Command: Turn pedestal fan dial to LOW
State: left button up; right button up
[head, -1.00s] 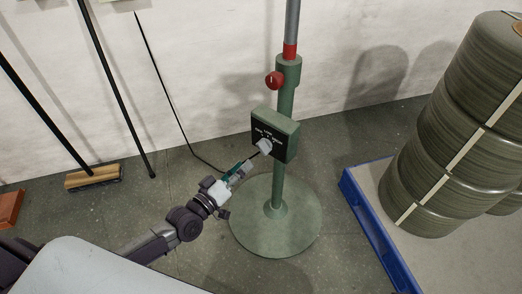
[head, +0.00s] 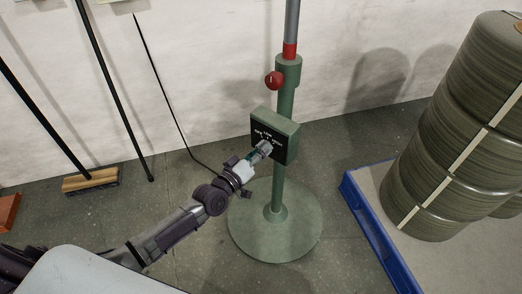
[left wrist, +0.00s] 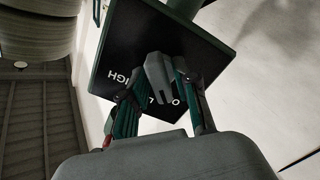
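The green pedestal fan stand carries a control box (head: 287,127) with a black front panel and white lettering, partly hidden by my gripper. The grey dial (left wrist: 160,78) is on this panel; in the left wrist view the panel (left wrist: 120,55) and its lettering appear upside down, with "HIGH" readable and other letters partly covered. My left gripper (head: 262,150) is at the panel front. In the left wrist view its two fingers (left wrist: 157,88) stand on either side of the dial, seemingly with small gaps. I cannot tell which mark the dial points at. My right gripper is out of view.
The fan's round base (head: 255,235) rests on the floor, and a red knob (head: 274,80) sits on the pole above the box. A blue-edged pallet (head: 372,235) with stacked coils (head: 455,130) stands at right. A broom (head: 90,180) leans at left.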

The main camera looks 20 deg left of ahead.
pick_arm(q)
grip_shut()
jog(key=m+p, duration=0.2)
jog(key=m, duration=0.2)
jog(key=shift+r, duration=0.15)
jog(key=m+p, duration=0.2)
jog(key=m, duration=0.1)
jog(key=shift+m, duration=1)
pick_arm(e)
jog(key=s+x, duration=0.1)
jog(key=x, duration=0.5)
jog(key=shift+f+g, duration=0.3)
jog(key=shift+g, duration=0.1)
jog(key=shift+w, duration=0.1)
